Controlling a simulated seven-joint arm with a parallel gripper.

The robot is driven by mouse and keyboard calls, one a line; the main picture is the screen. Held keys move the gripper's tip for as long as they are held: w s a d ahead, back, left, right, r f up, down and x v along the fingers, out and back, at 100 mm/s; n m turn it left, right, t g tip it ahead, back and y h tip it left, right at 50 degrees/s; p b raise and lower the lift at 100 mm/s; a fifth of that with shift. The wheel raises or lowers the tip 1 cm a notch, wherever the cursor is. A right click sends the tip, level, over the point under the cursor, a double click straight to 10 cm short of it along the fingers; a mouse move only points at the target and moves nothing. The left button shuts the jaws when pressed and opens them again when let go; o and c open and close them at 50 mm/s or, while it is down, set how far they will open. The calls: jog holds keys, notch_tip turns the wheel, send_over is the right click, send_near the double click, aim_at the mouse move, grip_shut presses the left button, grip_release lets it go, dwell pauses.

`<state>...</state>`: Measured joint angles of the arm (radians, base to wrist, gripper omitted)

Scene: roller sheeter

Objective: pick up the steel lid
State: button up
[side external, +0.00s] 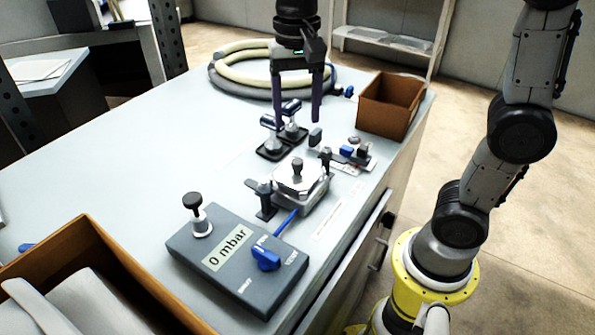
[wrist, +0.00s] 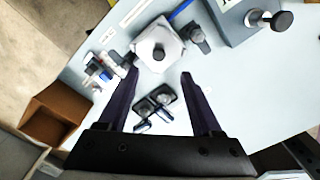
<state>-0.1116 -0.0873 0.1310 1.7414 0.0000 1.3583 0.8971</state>
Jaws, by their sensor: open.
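The steel lid (side external: 298,180) is a pale octagonal plate with a dark knob in its middle. It sits on a low metal base on the table, with a black clamp at each side. In the wrist view the lid (wrist: 160,50) lies beyond the fingertips, near the top centre. My gripper (side external: 298,121) hangs above the table, behind the lid and over the area of two black-handled pieces. Its fingers point down, open and empty. In the wrist view my gripper (wrist: 159,75) shows both fingers apart, with nothing between the tips touching them.
A grey box reading "0 mbar" (side external: 226,251) with a blue knob stands in front of the lid. Two black-handled pieces (side external: 282,135) stand behind it. A brown bin (side external: 392,104), small parts (side external: 352,153) and coiled hoses (side external: 235,72) lie farther back. An open box (side external: 75,235) is front left.

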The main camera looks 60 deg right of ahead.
aim_at(297, 161)
jog(key=f, duration=1)
jog(key=shift+w+d+f, duration=0.1)
jog(key=shift+d+f, duration=0.15)
jog(key=shift+f, duration=0.15)
grip_shut()
